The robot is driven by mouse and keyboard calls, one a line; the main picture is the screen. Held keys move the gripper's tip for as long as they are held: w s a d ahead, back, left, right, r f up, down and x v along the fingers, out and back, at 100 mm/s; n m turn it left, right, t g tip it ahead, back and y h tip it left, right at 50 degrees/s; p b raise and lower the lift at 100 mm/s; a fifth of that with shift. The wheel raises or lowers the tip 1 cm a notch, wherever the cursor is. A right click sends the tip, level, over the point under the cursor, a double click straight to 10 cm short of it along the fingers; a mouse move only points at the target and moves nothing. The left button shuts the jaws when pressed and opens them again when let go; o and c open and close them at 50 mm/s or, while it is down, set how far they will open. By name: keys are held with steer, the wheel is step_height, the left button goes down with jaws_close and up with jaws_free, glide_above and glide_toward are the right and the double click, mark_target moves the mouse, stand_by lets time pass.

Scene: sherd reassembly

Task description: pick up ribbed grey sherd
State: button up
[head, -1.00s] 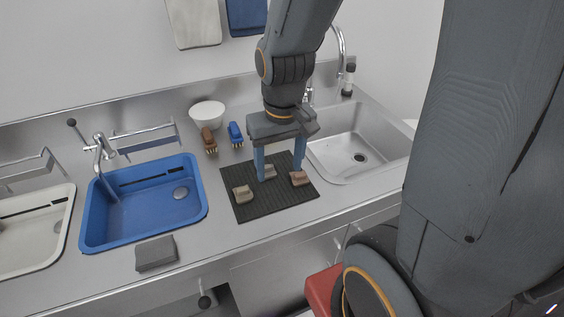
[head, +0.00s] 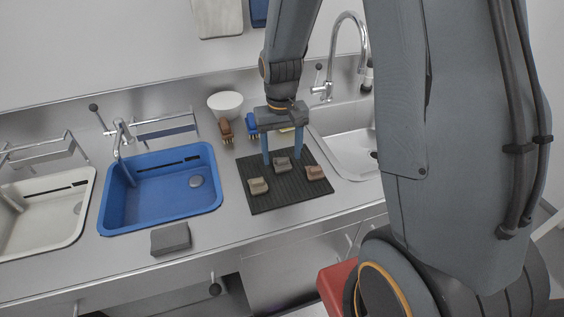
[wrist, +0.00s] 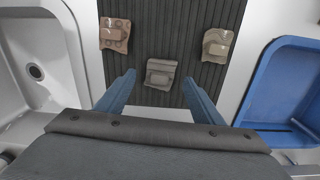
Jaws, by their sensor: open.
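Three sherds lie apart on a dark ribbed mat (head: 290,194). The grey sherd (head: 282,164) is at the mat's middle, toward the back; it also shows in the wrist view (wrist: 160,74), with a raised band across it. A tan sherd (head: 258,186) lies to its left and a reddish-brown sherd (head: 315,173) to its right in the head view. My gripper (head: 282,163) is open and empty, with its blue fingers pointing down behind the grey sherd. In the wrist view the fingertips (wrist: 159,80) stand on either side of the grey sherd's line, not closed on it.
A blue basin (head: 160,218) is left of the mat, with a grey block (head: 170,239) in front of it. A white bowl (head: 225,103), a brown brush (head: 226,130) and a blue brush (head: 251,125) stand behind the mat.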

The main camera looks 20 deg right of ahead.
mark_target(282, 160)
steer(key=shift+f, duration=0.95)
steer(key=c, duration=1.2)
steer(key=shift+r, duration=0.1)
step_height(282, 160, up, 9)
steer(key=b, duration=0.2)
steer(key=s+d+t+b, duration=0.1)
steer(key=d, duration=0.6)
steer(key=s+d+t+h+b, duration=0.1)
steer(key=d+t, duration=0.1)
steer(key=d, duration=0.6)
steer(key=s+d+f+t+h+b, duration=0.1)
steer(key=d+t, duration=0.1)
steer(key=d, duration=0.6)
steer(key=shift+s+d, duration=0.1)
steer(key=shift+s, duration=0.15)
